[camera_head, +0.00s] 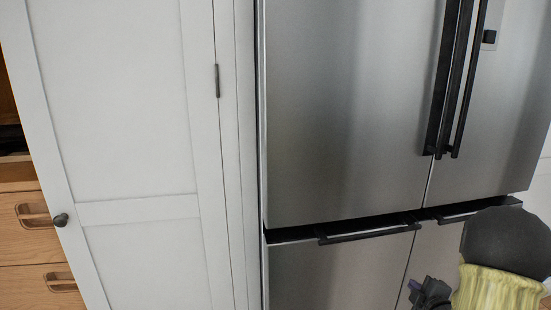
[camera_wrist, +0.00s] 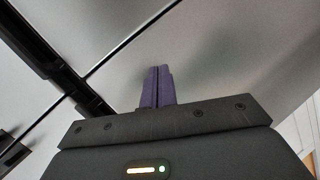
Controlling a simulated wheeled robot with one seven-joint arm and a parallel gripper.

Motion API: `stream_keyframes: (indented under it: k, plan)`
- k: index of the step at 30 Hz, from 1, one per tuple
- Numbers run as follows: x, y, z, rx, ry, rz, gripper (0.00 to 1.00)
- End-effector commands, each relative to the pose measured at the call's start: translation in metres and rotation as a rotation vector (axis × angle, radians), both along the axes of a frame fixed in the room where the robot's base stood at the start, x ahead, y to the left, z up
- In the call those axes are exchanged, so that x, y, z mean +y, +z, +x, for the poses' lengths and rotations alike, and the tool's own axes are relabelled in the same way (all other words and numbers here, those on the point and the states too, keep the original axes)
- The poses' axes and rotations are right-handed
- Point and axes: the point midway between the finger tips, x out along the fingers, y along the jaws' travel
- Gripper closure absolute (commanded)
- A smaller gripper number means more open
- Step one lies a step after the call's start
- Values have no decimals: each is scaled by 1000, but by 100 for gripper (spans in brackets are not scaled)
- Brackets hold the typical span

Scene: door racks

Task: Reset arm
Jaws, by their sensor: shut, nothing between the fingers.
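My gripper shows in the wrist view (camera_wrist: 157,76) with its two purple fingers pressed together, shut and empty. It is in front of the steel refrigerator, whose panel (camera_wrist: 225,50) fills the view behind the fingers. In the head view, a dark part of my gripper (camera_head: 430,294) shows at the bottom right edge, in front of the refrigerator's lower doors; its fingertips cannot be made out there. My arm partly hides the lower right door.
The steel refrigerator (camera_head: 345,100) has upright black handles (camera_head: 455,85) and a horizontal black handle (camera_head: 368,233) below. At left stands a white cabinet door (camera_head: 115,110) with a dark knob (camera_head: 61,219). Wooden drawers (camera_head: 35,210) show beyond its left edge.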

Motion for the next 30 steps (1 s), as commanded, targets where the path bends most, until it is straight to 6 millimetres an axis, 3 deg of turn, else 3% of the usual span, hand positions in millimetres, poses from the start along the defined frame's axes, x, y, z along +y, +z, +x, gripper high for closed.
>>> stream_keyframes:
  k: [5, 11, 21, 29, 30]
  plan:
    - [44, 14, -6, 156, -139, 191, 100]
    - [97, 22, -35, 333, -328, 415, 100]
    - [189, 34, -122, 631, -668, 732, 100]
    - [239, 45, -189, 810, -873, 859, 100]
    - [239, 55, -190, 814, -884, 863, 100]
